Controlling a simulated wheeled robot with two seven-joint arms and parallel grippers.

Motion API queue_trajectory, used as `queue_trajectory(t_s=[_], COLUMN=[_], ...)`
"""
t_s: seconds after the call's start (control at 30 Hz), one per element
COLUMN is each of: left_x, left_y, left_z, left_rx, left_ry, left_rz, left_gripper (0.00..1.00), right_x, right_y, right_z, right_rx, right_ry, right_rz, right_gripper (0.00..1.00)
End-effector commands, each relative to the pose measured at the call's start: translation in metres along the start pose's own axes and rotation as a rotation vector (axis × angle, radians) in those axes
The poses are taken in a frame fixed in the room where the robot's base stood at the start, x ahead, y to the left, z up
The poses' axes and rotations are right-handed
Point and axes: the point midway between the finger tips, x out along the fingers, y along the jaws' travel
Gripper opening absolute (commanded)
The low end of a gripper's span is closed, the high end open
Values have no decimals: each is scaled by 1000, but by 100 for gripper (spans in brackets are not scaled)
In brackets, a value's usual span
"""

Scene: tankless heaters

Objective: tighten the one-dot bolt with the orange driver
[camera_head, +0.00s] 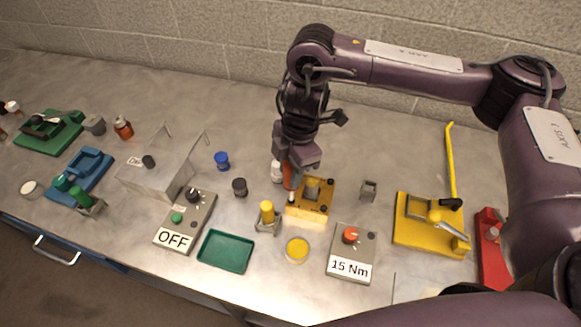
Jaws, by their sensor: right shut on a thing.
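My right gripper (293,164) is shut on the orange driver (288,178) and holds it roughly upright, tip down. The driver's tip is at the left side of the yellow bolt plate (318,212), which sits on a pale block. I cannot tell whether the tip touches a bolt. Dark bolt heads show at the plate's right corner (331,181) and front edge (322,209). A grey cylinder (312,188) stands mid-plate. The dot marks are too small to read, so I cannot tell which is the one-dot bolt. My left gripper is not in view.
A control box reading 15 Nm (349,268) stands front right of the plate, and one reading OFF (173,238) stands left. Nearby are a green tray (226,252), a yellow-topped holder (267,215), a white bottle (277,171) and a yellow clamp (420,236).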

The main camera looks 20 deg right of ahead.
Motion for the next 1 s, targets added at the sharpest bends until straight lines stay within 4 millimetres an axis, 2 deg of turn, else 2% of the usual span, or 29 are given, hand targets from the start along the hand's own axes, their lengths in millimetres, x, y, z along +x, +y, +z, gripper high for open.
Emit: queue_trajectory(t_s=[1.0], left_x=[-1], left_y=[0], left_z=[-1], left_rx=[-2], left_ry=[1], left_rz=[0], left_gripper=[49], right_x=[4], right_y=[0], right_z=[0], right_rx=[0], right_ry=[1], right_rz=[2], right_gripper=[11])
